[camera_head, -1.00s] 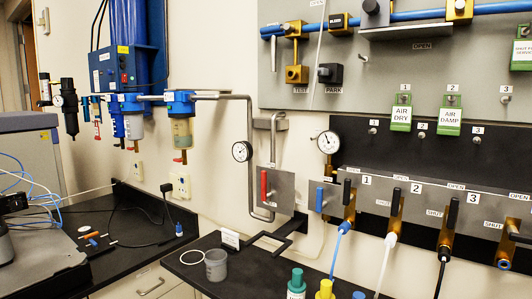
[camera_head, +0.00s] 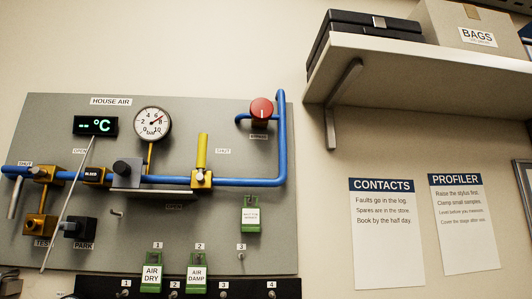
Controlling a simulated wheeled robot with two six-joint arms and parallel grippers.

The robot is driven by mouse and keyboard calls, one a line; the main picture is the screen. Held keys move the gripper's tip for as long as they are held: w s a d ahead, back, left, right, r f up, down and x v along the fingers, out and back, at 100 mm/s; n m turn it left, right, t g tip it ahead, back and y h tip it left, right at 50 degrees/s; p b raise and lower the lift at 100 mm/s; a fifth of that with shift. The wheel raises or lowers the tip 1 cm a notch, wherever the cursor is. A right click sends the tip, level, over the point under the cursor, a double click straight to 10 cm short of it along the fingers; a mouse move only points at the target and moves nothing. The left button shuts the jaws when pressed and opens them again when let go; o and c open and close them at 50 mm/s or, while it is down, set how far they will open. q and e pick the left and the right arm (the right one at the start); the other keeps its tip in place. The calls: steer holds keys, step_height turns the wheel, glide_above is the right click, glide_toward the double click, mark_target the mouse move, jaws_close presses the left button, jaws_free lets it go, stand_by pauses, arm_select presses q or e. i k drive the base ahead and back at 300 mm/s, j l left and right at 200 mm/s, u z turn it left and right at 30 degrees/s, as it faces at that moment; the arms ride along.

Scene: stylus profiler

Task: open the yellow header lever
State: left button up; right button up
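The yellow header lever (camera_head: 202,151) stands upright on a brass valve body (camera_head: 201,179). The valve sits on the blue header pipe (camera_head: 245,183) of the grey HOUSE AIR panel. A small SHUT label (camera_head: 222,151) is just right of the lever. Neither of my grippers is in view.
A round gauge (camera_head: 152,122) and a grey-black knob (camera_head: 127,167) over a metal ledge (camera_head: 140,194) are left of the lever. A red knob (camera_head: 262,109) is to its upper right. Green tags (camera_head: 152,272) hang below. A shelf (camera_head: 430,70) juts out at upper right.

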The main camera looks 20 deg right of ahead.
mark_target(203, 138)
steer(key=i+j+z, duration=0.25)
steer(key=i+j, duration=0.25)
steer(key=j, duration=0.15)
steer(key=i+j+z, duration=0.15)
steer(key=j, duration=0.25)
steer(key=i+j+z, duration=0.1)
steer(key=i+j, duration=0.2)
steer(key=j, duration=0.05)
